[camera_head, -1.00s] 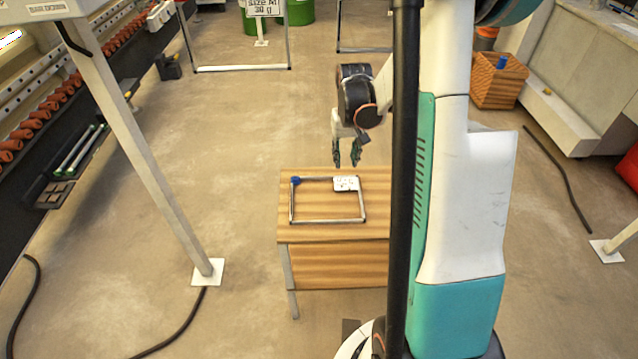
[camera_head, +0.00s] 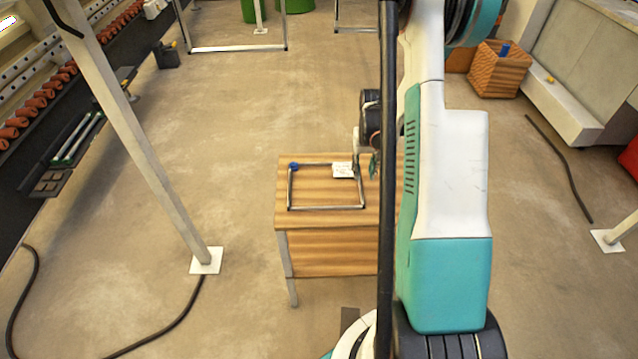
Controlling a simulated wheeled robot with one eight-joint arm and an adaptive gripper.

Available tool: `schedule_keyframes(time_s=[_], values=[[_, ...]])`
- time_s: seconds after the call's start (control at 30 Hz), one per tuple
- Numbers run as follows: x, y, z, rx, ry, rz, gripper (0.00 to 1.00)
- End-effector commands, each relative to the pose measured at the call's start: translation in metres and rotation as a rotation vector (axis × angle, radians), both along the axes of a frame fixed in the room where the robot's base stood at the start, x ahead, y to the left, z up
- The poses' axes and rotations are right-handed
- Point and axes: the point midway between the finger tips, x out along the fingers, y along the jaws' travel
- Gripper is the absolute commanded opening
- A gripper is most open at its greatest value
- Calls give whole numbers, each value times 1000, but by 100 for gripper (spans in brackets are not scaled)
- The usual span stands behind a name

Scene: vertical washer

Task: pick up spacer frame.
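The spacer frame (camera_head: 326,208) is a thin grey metal rectangle lying flat on a wooden table (camera_head: 325,238). A blue piece (camera_head: 293,166) sits at its far left corner. A white label with dark print (camera_head: 342,170) lies at its far right part. My gripper (camera_head: 365,167) is at the right end of the label, by the frame's far right corner. It is partly hidden by my arm and a black post. I cannot tell whether its fingers touch the frame or how far apart they are.
A slanted grey post (camera_head: 150,145) with a white foot plate stands left of the table. Rails with orange rollers (camera_head: 38,100) line the left. A wooden crate (camera_head: 497,72) stands at the far right. Another metal frame (camera_head: 237,48) stands at the back.

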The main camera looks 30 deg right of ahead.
Motion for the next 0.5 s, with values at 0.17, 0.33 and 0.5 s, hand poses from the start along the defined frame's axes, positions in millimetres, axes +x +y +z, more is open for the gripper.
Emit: schedule_keyframes(time_s=[0.17,0.33,0.5], values=[[2,2,-14,0,0,0,30],[6,4,-40,0,0,-1,30],[5,4,-53,0,0,0,30]])
